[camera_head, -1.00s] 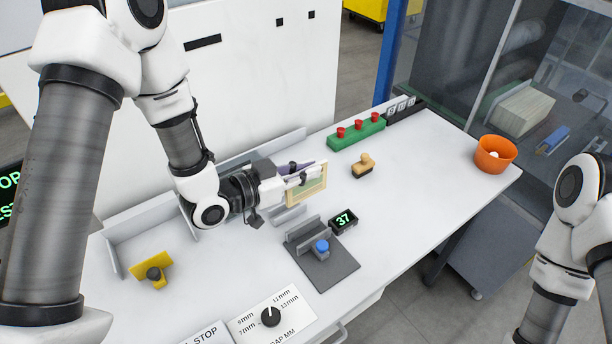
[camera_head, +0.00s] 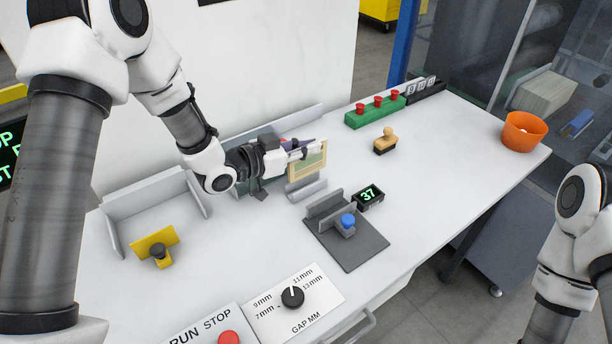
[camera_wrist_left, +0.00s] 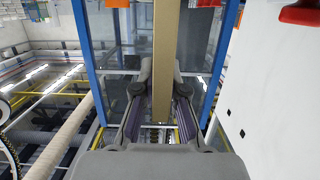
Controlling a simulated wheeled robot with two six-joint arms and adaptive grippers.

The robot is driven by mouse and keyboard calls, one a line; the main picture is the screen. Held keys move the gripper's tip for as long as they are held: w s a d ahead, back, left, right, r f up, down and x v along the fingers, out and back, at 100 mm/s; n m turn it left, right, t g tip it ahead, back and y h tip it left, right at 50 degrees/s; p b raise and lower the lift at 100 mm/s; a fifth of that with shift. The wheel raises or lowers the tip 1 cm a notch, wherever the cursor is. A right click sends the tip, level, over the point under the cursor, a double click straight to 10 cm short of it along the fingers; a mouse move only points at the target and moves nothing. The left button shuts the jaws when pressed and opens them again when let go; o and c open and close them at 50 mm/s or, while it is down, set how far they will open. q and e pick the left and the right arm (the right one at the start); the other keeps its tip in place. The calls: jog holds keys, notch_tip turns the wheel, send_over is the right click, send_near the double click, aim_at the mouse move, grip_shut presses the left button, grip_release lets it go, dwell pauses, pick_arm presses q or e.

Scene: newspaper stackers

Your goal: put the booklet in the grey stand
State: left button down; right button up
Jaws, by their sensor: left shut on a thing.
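The booklet (camera_head: 309,159), a thin panel with a tan edge and greenish face, stands upright in my left gripper (camera_head: 297,150). My left gripper is shut on it; in the left wrist view the booklet (camera_wrist_left: 166,60) shows edge-on as a tan strip between the fingers. A low light grey holder (camera_head: 308,189) lies just below and in front of the booklet; I cannot tell whether they touch. A darker grey stand (camera_head: 362,250) with upright plates and a blue knob is nearer, to the right. My right gripper is out of view.
A small display (camera_head: 369,196) reading 37 stands beside the darker stand. A grey corner tray (camera_head: 150,205) with a yellow piece is at left. A stamp (camera_head: 384,142), a green block (camera_head: 374,112) and an orange bowl (camera_head: 524,131) are further right. The right side of the table is mostly bare.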

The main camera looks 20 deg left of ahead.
aim_at(325, 160)
pick_arm(q)
jog(key=f, duration=0.4)
jog(key=shift+a+f, duration=0.2)
jog(key=shift+f, duration=0.05)
jog(key=shift+d+f, duration=0.15)
jog(key=shift+f, duration=0.3)
jog(key=shift+f, duration=0.15)
jog(key=c, duration=1.2)
grip_release()
